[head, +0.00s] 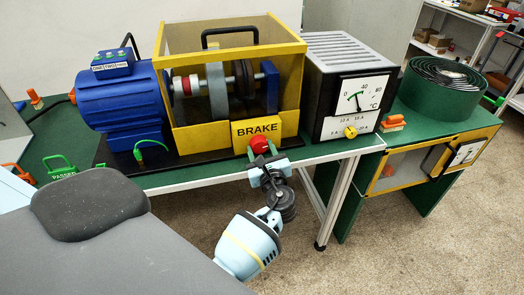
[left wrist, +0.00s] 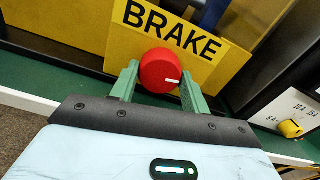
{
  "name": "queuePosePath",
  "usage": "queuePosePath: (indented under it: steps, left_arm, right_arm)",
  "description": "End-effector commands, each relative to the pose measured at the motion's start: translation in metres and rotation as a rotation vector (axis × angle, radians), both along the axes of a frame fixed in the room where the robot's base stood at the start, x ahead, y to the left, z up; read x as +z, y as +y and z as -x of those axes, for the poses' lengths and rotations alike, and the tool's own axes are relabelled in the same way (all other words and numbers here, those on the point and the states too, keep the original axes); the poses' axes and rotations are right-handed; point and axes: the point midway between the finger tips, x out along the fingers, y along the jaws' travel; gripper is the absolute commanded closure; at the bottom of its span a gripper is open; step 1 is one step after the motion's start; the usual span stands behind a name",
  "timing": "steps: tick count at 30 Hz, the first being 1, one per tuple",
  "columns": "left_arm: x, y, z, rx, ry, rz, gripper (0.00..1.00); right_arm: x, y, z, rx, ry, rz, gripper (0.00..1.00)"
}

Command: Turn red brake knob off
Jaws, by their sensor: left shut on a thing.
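The red brake knob (head: 259,145) is on the front of the yellow machine, just below the yellow BRAKE sign (head: 257,128). In the left wrist view the round knob (left wrist: 160,70) carries a short white mark pointing to the right. My left gripper (head: 262,154) is at the knob, in front of the bench edge. In the left wrist view its two green fingers (left wrist: 159,82) stand on either side of the knob and are shut on it. The fingertips are partly hidden by the knob. My right gripper does not show.
A blue motor (head: 125,105) stands left of the yellow-framed machine (head: 205,138). A meter box (head: 350,85) with a yellow dial (head: 350,132) stands to the right. Open floor (head: 400,250) lies in front at the right.

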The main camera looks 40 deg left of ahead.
Motion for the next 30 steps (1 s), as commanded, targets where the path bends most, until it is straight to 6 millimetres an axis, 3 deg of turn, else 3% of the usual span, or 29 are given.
queuePosePath:
  steps: [30]
  left_arm:
    - [-0.003, 0.000, 0.000, 0.000, -0.726, 0.620, 0.77]
  right_arm:
    - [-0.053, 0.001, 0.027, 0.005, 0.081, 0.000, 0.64]
